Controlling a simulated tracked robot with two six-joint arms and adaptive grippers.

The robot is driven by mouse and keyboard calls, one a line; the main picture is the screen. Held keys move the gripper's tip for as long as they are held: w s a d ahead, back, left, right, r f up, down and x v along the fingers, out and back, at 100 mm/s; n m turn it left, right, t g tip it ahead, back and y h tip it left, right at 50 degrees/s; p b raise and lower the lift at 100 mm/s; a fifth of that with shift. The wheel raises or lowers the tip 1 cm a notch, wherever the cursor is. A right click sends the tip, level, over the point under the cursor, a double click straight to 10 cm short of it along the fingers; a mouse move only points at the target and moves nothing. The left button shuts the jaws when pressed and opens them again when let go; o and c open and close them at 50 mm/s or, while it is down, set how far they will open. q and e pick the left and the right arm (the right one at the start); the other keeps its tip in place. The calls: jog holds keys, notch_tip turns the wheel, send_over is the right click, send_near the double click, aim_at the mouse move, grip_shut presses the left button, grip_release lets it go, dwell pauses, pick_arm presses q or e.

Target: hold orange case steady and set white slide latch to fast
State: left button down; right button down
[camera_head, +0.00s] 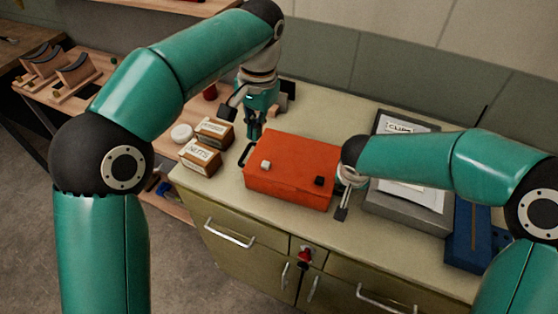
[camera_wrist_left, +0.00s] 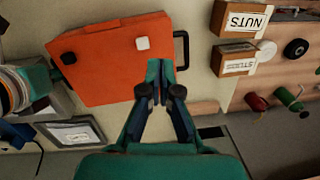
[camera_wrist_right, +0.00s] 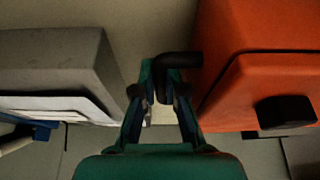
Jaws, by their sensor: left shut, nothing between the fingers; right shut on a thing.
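The orange case (camera_head: 287,168) lies on the bench; it also shows in the left wrist view (camera_wrist_left: 105,62). On it are a white slide latch (camera_head: 266,164) and a black latch (camera_head: 319,181). My left gripper (camera_head: 254,132) is shut and empty, behind the case's left end; in the left wrist view its tips (camera_wrist_left: 161,90) appear a little below and right of the white latch (camera_wrist_left: 142,43). My right gripper (camera_wrist_right: 162,90) is shut on a black side handle (camera_wrist_right: 178,61) at the case's right end. My right arm partly hides that end in the head view.
Two labelled boxes, one marked nuts (camera_head: 199,157), and a white roll (camera_head: 181,133) stand left of the case. A grey box (camera_head: 432,217) with a paper sheet and a blue item (camera_head: 468,237) lie right. Drawers (camera_head: 231,238) are below the bench's front edge.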

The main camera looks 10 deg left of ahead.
pick_arm(q)
jog(key=m, duration=0.3)
jog(key=m+y, duration=0.3)
jog(key=m, duration=0.9)
send_over(274, 169)
jog(key=shift+m+t, duration=0.5)
jog(key=shift+t, duration=0.1)
jog(key=d, duration=0.2)
jog(key=s+d, duration=0.1)
jog(key=d, duration=0.2)
jog(key=shift+f, duration=0.15)
jog(key=x, duration=1)
jog(key=shift+a, duration=0.1)
